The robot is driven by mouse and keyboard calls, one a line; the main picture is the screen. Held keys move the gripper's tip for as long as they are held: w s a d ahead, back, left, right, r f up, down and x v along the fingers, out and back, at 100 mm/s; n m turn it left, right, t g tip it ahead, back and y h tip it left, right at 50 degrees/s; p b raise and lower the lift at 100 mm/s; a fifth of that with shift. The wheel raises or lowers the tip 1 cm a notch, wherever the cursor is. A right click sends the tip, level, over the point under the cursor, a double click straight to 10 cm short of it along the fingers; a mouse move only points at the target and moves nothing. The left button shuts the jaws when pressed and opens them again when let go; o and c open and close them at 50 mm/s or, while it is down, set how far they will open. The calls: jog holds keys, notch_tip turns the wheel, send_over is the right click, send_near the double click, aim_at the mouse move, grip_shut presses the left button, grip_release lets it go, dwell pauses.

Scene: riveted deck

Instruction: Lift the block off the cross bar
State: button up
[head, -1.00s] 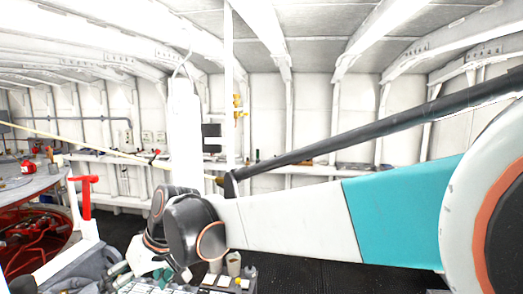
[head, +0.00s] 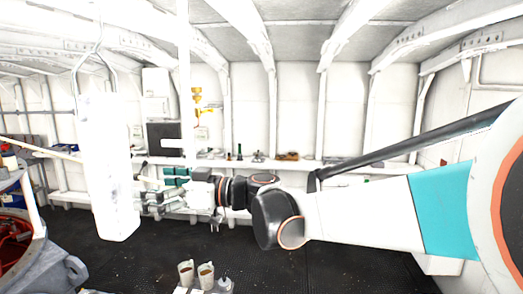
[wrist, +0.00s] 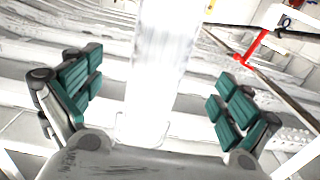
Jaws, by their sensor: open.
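The block (head: 113,175) is a tall, white, upright piece at the left of the head view. A thin bent wire loop (head: 76,65) rises from its top. In the wrist view the block (wrist: 160,45) runs down the middle, between my two fingers, with a gap on each side. My gripper (head: 150,200) points left at the block's lower half in the head view. It also shows in the wrist view (wrist: 157,100), open, with teal pads spread wide. I cannot make out for sure what the loop hangs on; its top is near the picture's upper edge.
A white post (head: 185,70) stands just right of the block. A pale thin rod (head: 35,148) runs toward the block from the left. A shelf (head: 270,163) with small items lines the back wall. Cups (head: 205,275) stand at the bottom.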

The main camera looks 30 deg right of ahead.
aim_at(126, 185)
jog(key=x, duration=0.4)
jog(key=shift+w+a+f, duration=0.1)
jog(key=shift+w+a, duration=0.15)
jog(key=shift+w, duration=0.05)
jog(key=shift+w+a, duration=0.3)
jog(key=shift+a, duration=0.35)
jog(key=x, duration=0.5)
jog(key=shift+a, duration=0.1)
jog(key=shift+s, duration=0.1)
jog(key=shift+c, duration=0.8)
jog(key=c, duration=1.6)
jog(key=shift+c, duration=0.2)
